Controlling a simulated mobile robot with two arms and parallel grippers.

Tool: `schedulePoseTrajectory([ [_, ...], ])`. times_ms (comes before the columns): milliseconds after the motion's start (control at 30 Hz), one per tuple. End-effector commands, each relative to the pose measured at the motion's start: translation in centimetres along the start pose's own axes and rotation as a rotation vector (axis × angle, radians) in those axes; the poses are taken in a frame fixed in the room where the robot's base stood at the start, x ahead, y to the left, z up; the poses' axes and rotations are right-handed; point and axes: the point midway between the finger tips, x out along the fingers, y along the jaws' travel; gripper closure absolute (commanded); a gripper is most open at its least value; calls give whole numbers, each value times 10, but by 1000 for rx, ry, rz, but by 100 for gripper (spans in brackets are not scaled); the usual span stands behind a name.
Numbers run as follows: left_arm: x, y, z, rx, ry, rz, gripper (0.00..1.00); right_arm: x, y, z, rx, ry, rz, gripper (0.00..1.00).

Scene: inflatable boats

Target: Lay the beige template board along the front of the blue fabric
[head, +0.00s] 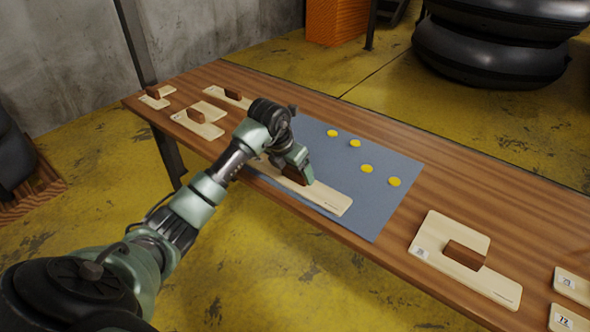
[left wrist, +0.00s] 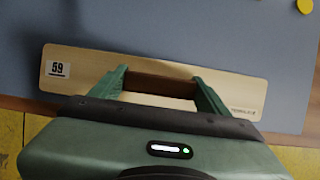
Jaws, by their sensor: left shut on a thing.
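The beige template board (head: 332,199) is a long flat strip with a brown handle block, lying over the front part of the blue fabric (head: 386,208), roughly parallel to its front edge. In the left wrist view the board (left wrist: 90,66) carries a label "59" at its left end. My left gripper (head: 301,180) is shut on the board's brown handle (left wrist: 160,84), with a green finger at each end. I cannot tell whether the board touches the fabric or hangs just above it. My arm hides the board's left part in the head view. My right gripper is not in view.
Several yellow discs (head: 367,169) lie on the fabric's back and right part. Other beige boards with brown handles lie on the wooden table (head: 480,175) at left (head: 198,121) and right (head: 464,259). Black inflatable tubes (head: 490,50) stand behind the table.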

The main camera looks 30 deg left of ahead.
Motion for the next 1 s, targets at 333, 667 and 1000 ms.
schedulePoseTrajectory([
  [333, 2, 0, 0, 1, -1, 1, 13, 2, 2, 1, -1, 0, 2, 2],
  [667, 1, 0, 0, 0, -1, 0, 2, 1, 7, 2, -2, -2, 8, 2],
  [1000, -44, 2, 2, 2, -6, 5, 2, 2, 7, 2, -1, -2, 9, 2],
])
